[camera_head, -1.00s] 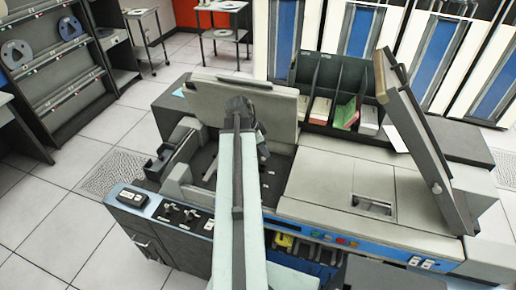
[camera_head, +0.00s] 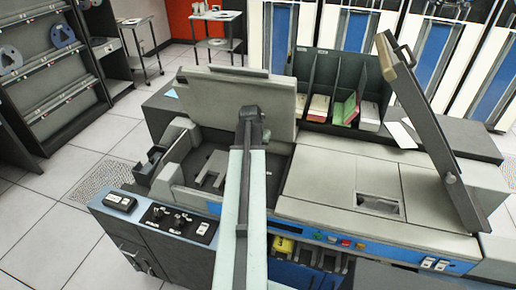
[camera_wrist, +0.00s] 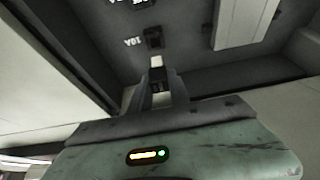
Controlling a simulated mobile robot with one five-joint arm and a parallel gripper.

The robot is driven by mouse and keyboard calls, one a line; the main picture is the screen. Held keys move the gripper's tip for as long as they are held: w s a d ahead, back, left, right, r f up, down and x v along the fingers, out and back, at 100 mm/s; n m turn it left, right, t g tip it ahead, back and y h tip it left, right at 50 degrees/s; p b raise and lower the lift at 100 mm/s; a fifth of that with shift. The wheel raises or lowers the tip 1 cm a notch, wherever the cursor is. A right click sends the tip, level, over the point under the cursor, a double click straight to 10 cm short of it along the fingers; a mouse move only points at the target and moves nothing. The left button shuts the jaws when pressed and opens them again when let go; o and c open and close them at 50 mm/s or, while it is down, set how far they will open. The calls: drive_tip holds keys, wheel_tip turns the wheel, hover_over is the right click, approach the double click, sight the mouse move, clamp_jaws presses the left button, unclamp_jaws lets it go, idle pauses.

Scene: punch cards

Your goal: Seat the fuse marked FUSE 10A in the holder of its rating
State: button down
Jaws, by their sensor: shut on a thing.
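In the wrist view my gripper (camera_wrist: 157,82) is shut on a small pale-ended fuse (camera_wrist: 156,62); its marking cannot be read. Just beyond the fuse is a small dark holder (camera_wrist: 153,39) on the dark floor of a recess. White lettering beside it, upside down, looks like 10A (camera_wrist: 132,42). A second dark holder (camera_wrist: 143,3) is cut off by the top edge, with its lettering partly shown. The fuse looks close to the nearer holder but apart from it. In the head view my arm hides the gripper and fuse.
The open recess (camera_head: 211,170) of the card machine has raised walls and an upright lid (camera_head: 240,98) behind. A pale block (camera_wrist: 240,22) stands right of the holders in the wrist view. A tilted panel (camera_head: 432,135) rises at the right. A card rack (camera_head: 340,75) stands behind.

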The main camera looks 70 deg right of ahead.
drive_tip(key=shift+f+b, duration=3.85)
drive_tip(key=shift+f, duration=0.1)
drive_tip(key=c, duration=1.1)
unclamp_jaws()
drive_tip(key=shift+c, duration=0.2)
drive_tip(key=shift+r, duration=0.1)
drive_tip(key=p+v, duration=0.7)
drive_tip(key=shift+r, duration=0.35)
drive_tip(key=shift+a, duration=0.1)
